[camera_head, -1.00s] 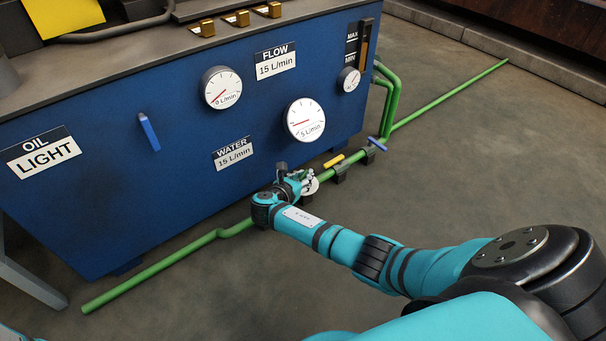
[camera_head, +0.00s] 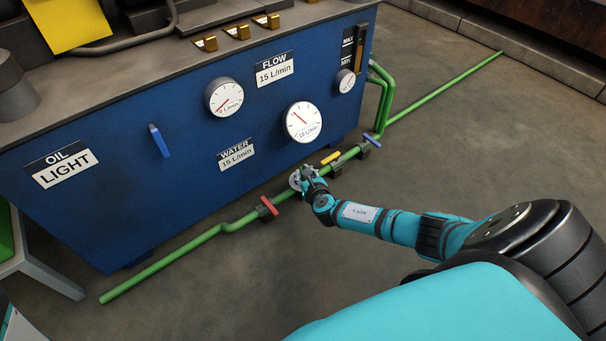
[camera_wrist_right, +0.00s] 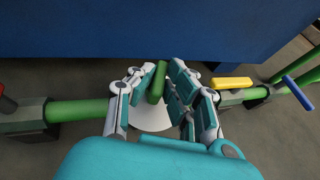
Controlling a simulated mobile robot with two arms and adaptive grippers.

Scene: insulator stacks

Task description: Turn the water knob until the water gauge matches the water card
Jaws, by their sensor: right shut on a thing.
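My right gripper (camera_head: 308,174) is at the green pipe. It is shut on a green knob handle (camera_wrist_right: 157,82), which stands between its fingers in the right wrist view, with a white disc (camera_wrist_right: 152,119) below it. I take this handle as the water knob. The water card (camera_head: 236,155) on the blue tank reads 15 L/min. The large white gauge (camera_head: 303,122) right of the card reads 10 L/min. A smaller gauge (camera_head: 224,97) beside the flow card (camera_head: 274,69) appears to read 0 L/min. My left gripper is not in view.
Along the pipe (camera_head: 185,251) sit a red handle (camera_head: 269,206), a yellow handle (camera_head: 331,158) and a blue handle (camera_head: 372,140). The blue tank (camera_head: 110,215) stands close behind the pipe. The floor right of the pipe is open.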

